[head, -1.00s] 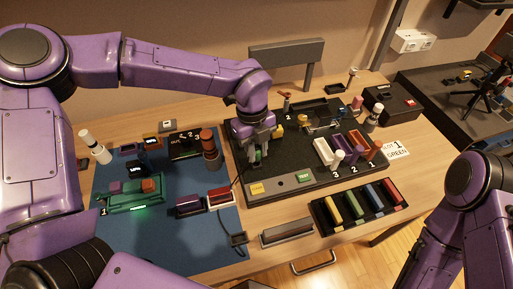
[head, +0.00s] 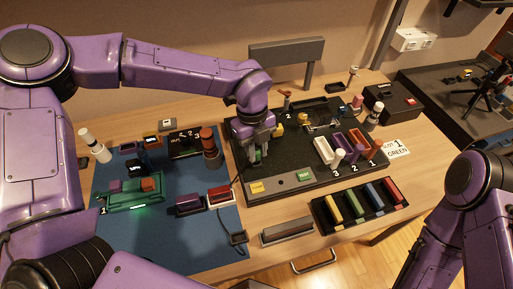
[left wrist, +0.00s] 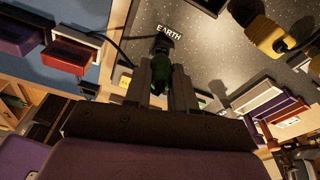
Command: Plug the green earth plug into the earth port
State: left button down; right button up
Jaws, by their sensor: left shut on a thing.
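The green earth plug (left wrist: 161,74) is between the fingers of my left gripper (left wrist: 160,82) in the left wrist view. A dark cable loops away from near it. The white EARTH label (left wrist: 168,32) lies just beyond the plug's tip on the black board. The earth port itself is dark and mostly hidden by the plug and fingers, so I cannot tell whether the plug is in it. In the head view my left gripper (head: 257,152) points down at the board's left part, with a bit of green low between its fingers. My right gripper is out of view.
The black board (head: 290,165) carries yellow and green buttons, coloured blocks and pegs. A tray of coloured bars (head: 322,217) stands in front. A cable runs to a small block (head: 237,239).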

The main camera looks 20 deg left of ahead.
pick_arm(q)
jog(key=shift+f+b, duration=0.65)
jog(key=shift+f, duration=0.35)
jog(key=c, duration=0.8)
grip_release()
jog(key=shift+c, duration=0.2)
notch_tip(320, 180, up, 10)
jog(key=w+a+b, duration=0.1)
jog(key=shift+r, duration=0.2)
